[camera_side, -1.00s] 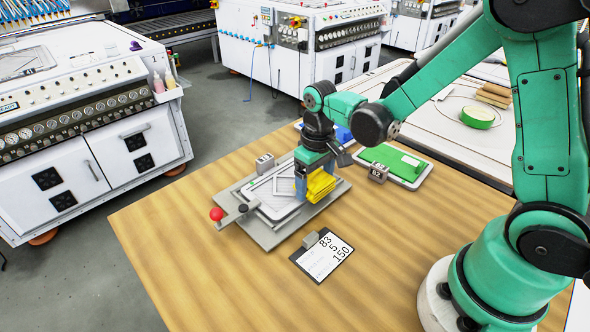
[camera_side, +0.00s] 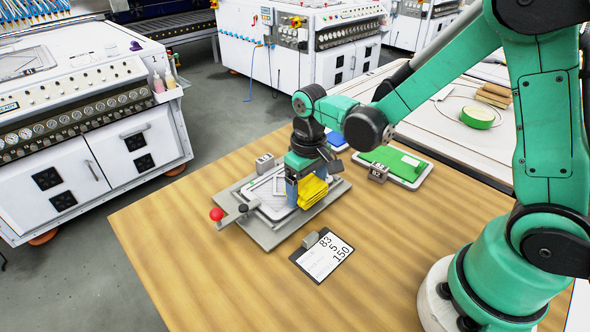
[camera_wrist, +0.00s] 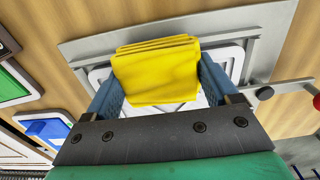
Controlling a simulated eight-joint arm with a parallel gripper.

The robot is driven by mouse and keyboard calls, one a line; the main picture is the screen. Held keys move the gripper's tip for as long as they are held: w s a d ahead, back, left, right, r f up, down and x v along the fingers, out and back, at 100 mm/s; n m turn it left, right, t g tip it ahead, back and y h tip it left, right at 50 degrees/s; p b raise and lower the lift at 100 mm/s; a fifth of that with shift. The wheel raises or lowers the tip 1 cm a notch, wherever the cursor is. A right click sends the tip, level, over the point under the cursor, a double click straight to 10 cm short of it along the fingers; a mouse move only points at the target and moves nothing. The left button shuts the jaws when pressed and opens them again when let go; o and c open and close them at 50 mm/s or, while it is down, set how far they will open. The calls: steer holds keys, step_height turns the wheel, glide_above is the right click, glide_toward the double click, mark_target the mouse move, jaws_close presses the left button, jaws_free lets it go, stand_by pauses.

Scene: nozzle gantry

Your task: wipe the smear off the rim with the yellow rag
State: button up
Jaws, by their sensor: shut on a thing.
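My gripper (camera_side: 302,188) is shut on the folded yellow rag (camera_side: 312,191), which sits between its blue fingers. In the wrist view the rag (camera_wrist: 157,72) fills the space between the fingers. The rag is over the right part of the white framed plate (camera_side: 262,197) in the grey fixture (camera_side: 246,229). The rim of this plate (camera_wrist: 236,62) shows beside the rag in the wrist view. I cannot tell whether the rag touches the rim. No smear can be made out; the rag and gripper hide part of the rim.
A lever with a red knob (camera_side: 216,214) sticks out at the fixture's left. A clipboard (camera_side: 322,255) lies in front. A green plate (camera_side: 393,165) and a blue part (camera_side: 337,139) lie behind, with number blocks (camera_side: 377,173) nearby. The front wooden table (camera_side: 220,290) is clear.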

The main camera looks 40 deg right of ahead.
mark_target(288, 210)
steer(key=shift+a, duration=2.4)
steer(key=shift+a+r, duration=0.1)
steer(key=shift+a, duration=0.45)
step_height(288, 210, up, 8)
